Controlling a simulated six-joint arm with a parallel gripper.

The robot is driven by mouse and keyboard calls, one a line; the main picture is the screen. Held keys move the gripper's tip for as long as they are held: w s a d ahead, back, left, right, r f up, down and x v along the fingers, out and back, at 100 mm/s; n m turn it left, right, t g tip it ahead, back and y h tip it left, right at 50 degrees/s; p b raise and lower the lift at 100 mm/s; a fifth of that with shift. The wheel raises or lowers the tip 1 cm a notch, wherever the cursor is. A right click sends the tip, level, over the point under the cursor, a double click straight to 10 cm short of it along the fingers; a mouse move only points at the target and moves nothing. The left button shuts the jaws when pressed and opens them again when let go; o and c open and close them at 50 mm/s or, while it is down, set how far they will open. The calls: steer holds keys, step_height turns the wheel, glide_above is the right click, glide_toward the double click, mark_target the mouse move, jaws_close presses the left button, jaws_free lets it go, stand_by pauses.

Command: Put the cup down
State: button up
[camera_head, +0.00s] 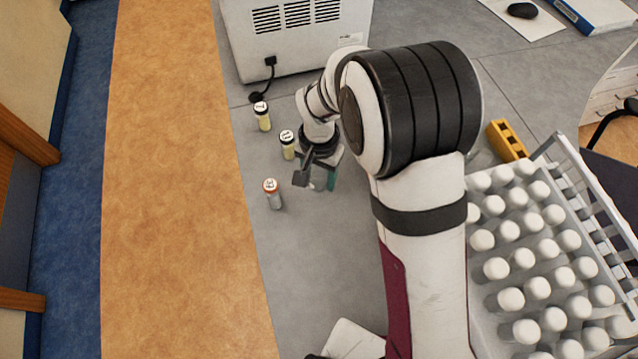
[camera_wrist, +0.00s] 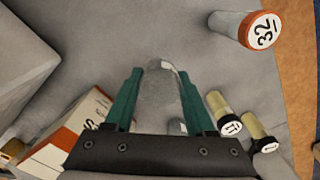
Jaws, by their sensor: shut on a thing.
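My gripper (camera_head: 319,181) is low over the grey bench in the camera_head view, left of the big arm link. In the wrist view my gripper (camera_wrist: 161,76) has two green fingers shut on a grey, partly see-through cup (camera_wrist: 160,98) that sits between them. The cup's far end shows a lighter rim. In the camera_head view the cup is mostly hidden by the gripper. I cannot tell whether the cup's base touches the bench.
A white machine (camera_head: 300,40) is behind. A rack of white-capped tubes (camera_head: 550,152) and a yellow block (camera_head: 507,140) are right.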

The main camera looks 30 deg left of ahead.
step_height(320, 180, up, 6)
steer(key=shift+f, duration=0.2)
steer(key=w+d+r, duration=0.2)
steer(key=w+d, duration=0.1)
steer(key=w+d+r, duration=0.3)
steer(key=w+d, duration=0.1)
steer(key=w+d+r, duration=0.2)
steer(key=w+d, duration=0.2)
steer(key=shift+d+r, duration=0.15)
steer(key=shift+r, duration=0.15)
steer(key=w+d+r, duration=0.4)
steer(key=d+r, duration=0.2)
steer(key=d, duration=0.4)
steer(key=shift+m, duration=0.3)
steer(key=a+f, duration=0.2)
steer(key=a, duration=0.1)
steer(key=w+a+f, duration=0.1)
steer(key=a+f, duration=0.1)
steer(key=a, duration=0.2)
steer(key=a+f, duration=0.3)
steer(key=shift+w+a, duration=0.25)
steer(key=shift+a, duration=0.05)
step_height(320, 180, down, 3)
steer(key=shift+a+f, duration=0.1)
steer(key=shift+f, duration=0.35)
